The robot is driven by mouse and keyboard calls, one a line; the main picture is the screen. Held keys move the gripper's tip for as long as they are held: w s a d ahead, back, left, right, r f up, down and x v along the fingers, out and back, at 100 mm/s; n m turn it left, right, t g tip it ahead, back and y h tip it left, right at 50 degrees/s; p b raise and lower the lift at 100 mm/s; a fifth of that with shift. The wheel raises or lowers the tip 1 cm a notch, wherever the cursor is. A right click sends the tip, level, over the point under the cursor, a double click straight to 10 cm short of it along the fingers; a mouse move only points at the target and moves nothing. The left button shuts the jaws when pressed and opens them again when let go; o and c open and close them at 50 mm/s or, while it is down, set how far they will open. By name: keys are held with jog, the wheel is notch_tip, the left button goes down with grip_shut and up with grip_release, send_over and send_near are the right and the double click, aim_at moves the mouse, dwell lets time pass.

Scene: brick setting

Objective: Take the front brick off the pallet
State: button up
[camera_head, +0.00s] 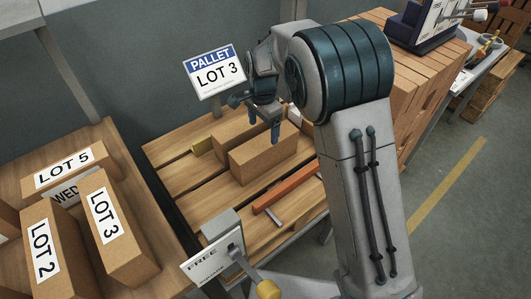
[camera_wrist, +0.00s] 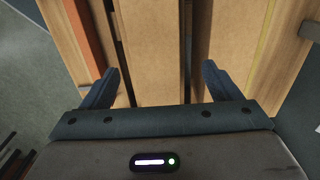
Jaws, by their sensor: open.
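Two plain brown bricks lie side by side on the slatted wooden pallet (camera_head: 178,176). The front brick (camera_head: 262,160) is nearer the camera in the head view; the rear brick (camera_head: 232,128) is partly hidden behind it and my arm. My gripper (camera_head: 264,127) is open above the front brick, pointing down. In the wrist view, the front brick (camera_wrist: 152,45) shows between the open fingers of my gripper (camera_wrist: 160,85), and the rear brick (camera_wrist: 232,40) lies to the right across a narrow dark gap. Whether the fingertips reach down beside the brick cannot be told.
A "PALLET LOT 3" sign (camera_head: 214,72) stands behind. Labelled boxes (camera_head: 112,225) fill the left table. A "FREE" sign (camera_head: 212,257) is at the front.

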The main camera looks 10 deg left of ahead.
aim_at(265, 140)
notch_tip(265, 140, down, 4)
jog(key=shift+r, duration=0.25)
jog(key=shift+s+d+f, duration=0.1)
jog(key=shift+d+f, duration=0.05)
jog(key=shift+f, duration=1.25)
jog(key=shift+s+d+f, duration=0.1)
jog(key=shift+f, duration=1.25)
jog(key=c, duration=1.6)
jog(key=shift+w+r, duration=0.15)
grip_shut()
jog(key=shift+r, duration=0.1)
